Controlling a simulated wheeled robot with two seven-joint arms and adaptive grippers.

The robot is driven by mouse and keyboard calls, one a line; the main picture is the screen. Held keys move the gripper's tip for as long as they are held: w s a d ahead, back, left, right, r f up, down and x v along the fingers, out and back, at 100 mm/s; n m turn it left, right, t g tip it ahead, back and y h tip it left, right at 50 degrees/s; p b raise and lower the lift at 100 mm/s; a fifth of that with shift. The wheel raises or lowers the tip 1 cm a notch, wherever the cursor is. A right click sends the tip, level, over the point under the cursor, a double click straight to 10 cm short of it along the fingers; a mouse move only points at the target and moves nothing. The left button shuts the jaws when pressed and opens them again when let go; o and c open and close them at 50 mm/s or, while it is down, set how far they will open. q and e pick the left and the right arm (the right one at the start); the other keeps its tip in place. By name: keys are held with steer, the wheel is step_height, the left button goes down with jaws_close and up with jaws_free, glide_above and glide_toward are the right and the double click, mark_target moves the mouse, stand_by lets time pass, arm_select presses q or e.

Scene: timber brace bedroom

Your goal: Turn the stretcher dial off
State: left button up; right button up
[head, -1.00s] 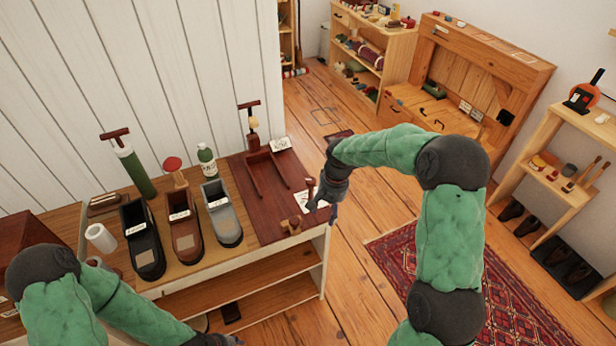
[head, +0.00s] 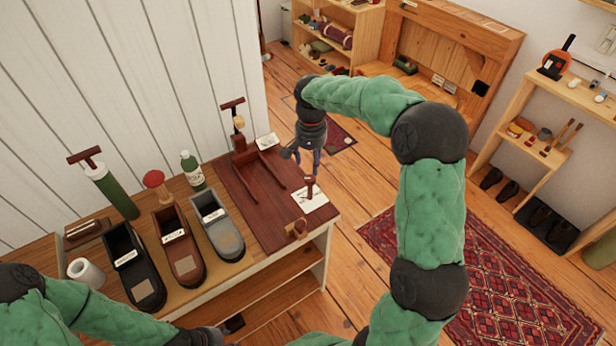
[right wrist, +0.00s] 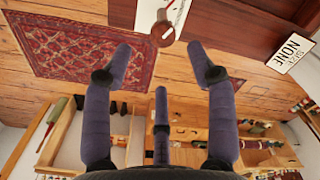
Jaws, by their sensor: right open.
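The stretcher dial (head: 310,187) is a small dark red knob standing on a white card (head: 316,201) at the right end of the bench's dark wooden board. In the right wrist view the knob (right wrist: 163,34) is at the top, on its card with a red mark; I cannot read its setting. My right gripper (head: 303,160) is open and empty, just beyond the dial in the head view and apart from it. Its spread fingers (right wrist: 160,62) show below the knob in the wrist view. My left gripper (head: 205,338) is dark and cut off at the bottom edge.
The dark board (head: 255,195) holds a wooden fork-shaped frame (head: 268,165), and a small wooden piece (head: 297,229) stands at its front edge. A "SIZE NONE" card (right wrist: 292,53) lies nearby. Several shoe-shaped forms (head: 178,250) stand left.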

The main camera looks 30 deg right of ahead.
mark_target(310, 179)
step_height(310, 179, down, 8)
steer(key=shift+r+b, duration=0.1)
steer(key=shift+b, duration=0.85)
steer(key=c, duration=1.1)
